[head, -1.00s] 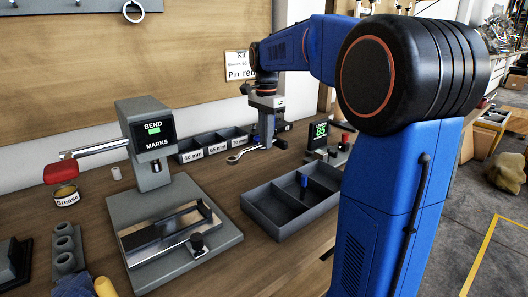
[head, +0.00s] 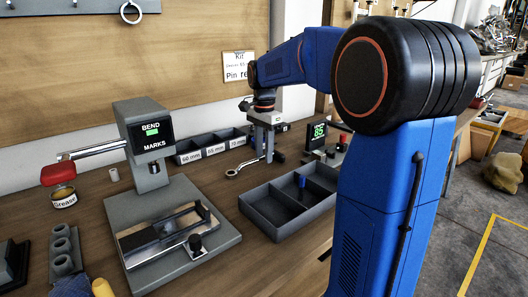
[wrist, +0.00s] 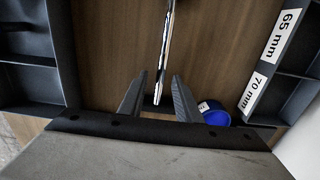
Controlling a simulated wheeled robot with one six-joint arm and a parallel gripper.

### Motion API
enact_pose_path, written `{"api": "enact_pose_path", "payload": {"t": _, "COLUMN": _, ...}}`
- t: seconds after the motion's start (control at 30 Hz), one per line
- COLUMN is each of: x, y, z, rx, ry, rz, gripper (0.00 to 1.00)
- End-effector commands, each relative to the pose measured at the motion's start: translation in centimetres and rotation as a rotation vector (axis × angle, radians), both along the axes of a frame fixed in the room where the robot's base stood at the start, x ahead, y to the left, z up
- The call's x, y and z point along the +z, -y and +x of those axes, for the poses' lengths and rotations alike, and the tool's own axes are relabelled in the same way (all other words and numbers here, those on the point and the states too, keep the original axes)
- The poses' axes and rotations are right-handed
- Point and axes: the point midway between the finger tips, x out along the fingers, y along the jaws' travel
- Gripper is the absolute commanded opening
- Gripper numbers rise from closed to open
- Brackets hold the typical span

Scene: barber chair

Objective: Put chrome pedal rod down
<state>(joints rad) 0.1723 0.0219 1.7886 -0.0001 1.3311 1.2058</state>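The chrome pedal rod (head: 246,165) lies low over the bench beside the divided tray, with its ring end toward the left; it appears to rest on the wood. In the wrist view the shiny rod (wrist: 164,45) runs between my fingers, with gaps visible on both sides. My gripper (head: 265,154) is over the rod's right end, pointing down. Its fingers (wrist: 159,78) are open around the rod and do not appear to grip it. The rod's right end is partly hidden by the fingers in the head view.
A grey divided tray (head: 262,207) with a blue piece stands in front. Labelled length bins (head: 203,153) are behind. A blue round item (wrist: 214,113) is close to the right finger. The bending press (head: 150,205) stands left, and a green display (head: 318,132) right.

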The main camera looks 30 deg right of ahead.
Motion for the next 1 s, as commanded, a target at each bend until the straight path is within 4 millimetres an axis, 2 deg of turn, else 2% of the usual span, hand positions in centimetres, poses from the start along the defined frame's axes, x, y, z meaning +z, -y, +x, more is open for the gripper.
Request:
{"api": "enact_pose_path", "payload": {"t": 0.23, "x": 0.1, "y": 0.0, "z": 0.0, "rx": 0.0, "ry": 0.0, "rz": 0.0, "gripper": 0.3}}
{"api": "enact_pose_path", "payload": {"t": 0.37, "x": 0.8, "y": 0.0, "z": 0.0, "rx": 0.0, "ry": 0.002, "rz": -0.001, "gripper": 0.3}}
{"api": "enact_pose_path", "payload": {"t": 0.47, "x": 2.1, "y": 0.0, "z": 0.1, "rx": 0.0, "ry": 0.003, "rz": 0.0, "gripper": 0.3}}
{"api": "enact_pose_path", "payload": {"t": 0.8, "x": 8.6, "y": 0.0, "z": 0.1, "rx": 0.0, "ry": 0.003, "rz": 0.0, "gripper": 0.3}}
{"api": "enact_pose_path", "payload": {"t": 1.0, "x": 11.2, "y": 0.0, "z": 0.0, "rx": 0.0, "ry": 0.001, "rz": -0.001, "gripper": 0.3}}
